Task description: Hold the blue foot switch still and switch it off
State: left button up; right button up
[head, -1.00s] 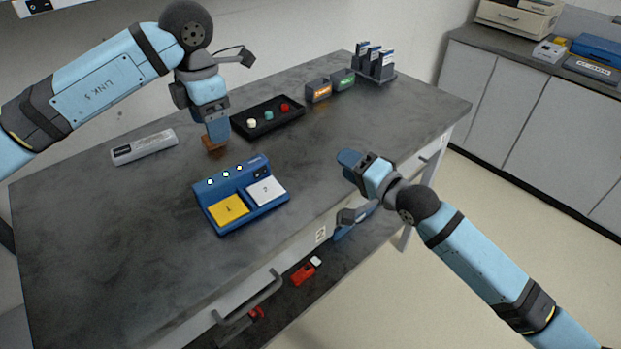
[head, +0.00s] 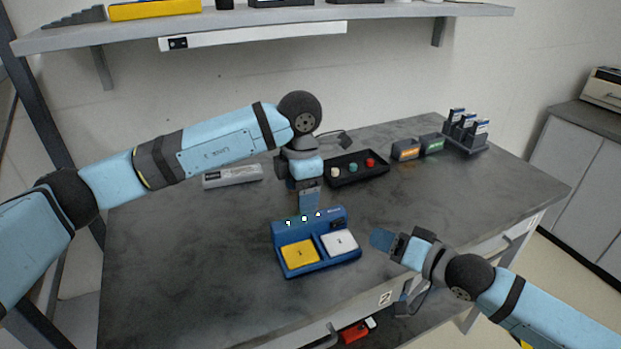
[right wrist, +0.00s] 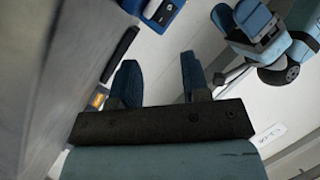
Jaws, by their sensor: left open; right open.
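The blue foot switch (head: 347,258) sits on the dark worktop in the head view, with a yellow pedal on its left and a white pedal on its right. Small lit lamps show along its raised back. Part of it also shows at the top of the right wrist view (right wrist: 172,22). My left gripper (head: 309,208) points down just behind the switch's back edge; I cannot tell whether it touches. Its jaws are open, though the gap is hard to see. My right gripper (head: 380,240) is open and empty, to the right of the switch and apart from it.
A black tray (head: 340,181) with several coloured knobs lies behind the switch. Orange and green labelled boxes (head: 405,150) and a rack (head: 466,145) stand further right. A grey bar (head: 232,176) lies at the back left. A shelf (head: 270,30) hangs above. The worktop's left front is clear.

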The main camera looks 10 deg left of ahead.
aim_at(302, 219)
pick_arm(q)
notch_tip(302, 219, down, 8)
dwell(0.4)
grip_shut()
pick_arm(e)
jog(key=c, duration=0.4)
jog(key=shift+s+a, duration=0.3)
jog(key=c, duration=0.3)
jog(key=s+a+m, duration=0.1)
jog(key=m, duration=0.1)
jog(key=s+a+m, duration=0.1)
jog(key=s, duration=0.1)
jog(key=s+a+r+m, duration=0.1)
jog(key=s+m, duration=0.1)
jog(key=shift+r+m+t+h, duration=0.1)
jog(key=shift+m+t+h, duration=0.2)
jog(key=shift+t+h, duration=0.1)
grip_shut()
jog(key=d+m+h, duration=0.1)
jog(key=m, duration=0.1)
jog(key=s+d+m+t+h, duration=0.1)
jog(key=m, duration=0.1)
jog(key=s+d+m, duration=0.1)
jog(key=m, duration=0.1)
jog(key=shift+s+d+r+m+t+h, duration=0.1)
jog(key=shift+d+r+m+t+h, duration=0.1)
jog(key=shift+m+t+h, duration=0.15)
